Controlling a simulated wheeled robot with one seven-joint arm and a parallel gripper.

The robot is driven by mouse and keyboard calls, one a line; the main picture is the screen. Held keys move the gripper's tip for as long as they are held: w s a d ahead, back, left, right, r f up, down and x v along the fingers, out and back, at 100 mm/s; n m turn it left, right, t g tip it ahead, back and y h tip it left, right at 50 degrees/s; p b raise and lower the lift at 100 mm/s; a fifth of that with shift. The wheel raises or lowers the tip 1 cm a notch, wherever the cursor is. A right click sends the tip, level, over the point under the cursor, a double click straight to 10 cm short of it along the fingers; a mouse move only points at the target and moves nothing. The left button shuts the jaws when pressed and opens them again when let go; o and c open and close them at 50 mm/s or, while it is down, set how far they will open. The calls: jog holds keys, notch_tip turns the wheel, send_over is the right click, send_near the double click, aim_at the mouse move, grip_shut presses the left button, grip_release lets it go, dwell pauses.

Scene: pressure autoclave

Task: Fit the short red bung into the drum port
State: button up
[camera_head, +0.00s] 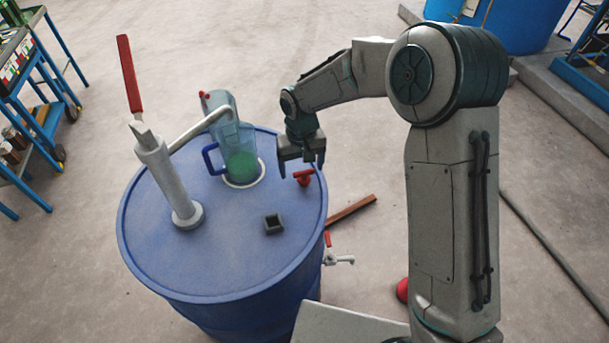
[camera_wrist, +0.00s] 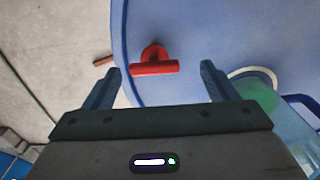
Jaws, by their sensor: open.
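The short red bung (camera_head: 304,177) has a T-shaped handle and sits on the blue drum's lid near its right rim. In the wrist view the bung (camera_wrist: 154,64) lies ahead of the fingers, between their lines. My gripper (camera_head: 302,163) is open and empty, just above and behind the bung. In the wrist view my gripper (camera_wrist: 160,76) has its two fingers spread wide. The drum (camera_head: 222,262) stands upright. A small dark square collar (camera_head: 273,224) on the lid may be the port; its inside is hard to see.
A jug with green liquid (camera_head: 240,165) stands on the lid left of my gripper. A hand pump with a red lever (camera_head: 165,180) rises at the lid's left. The lid's front is clear.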

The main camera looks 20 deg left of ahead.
aim_at(304, 172)
jog(key=shift+w+d+f+p, duration=0.15)
jog(key=shift+f+p, duration=0.35)
jog(key=shift+f, duration=0.85)
jog(key=shift+d+f+p, duration=0.2)
jog(key=shift+f+p, duration=0.25)
jog(key=shift+f, duration=0.85)
jog(key=c, duration=1.1)
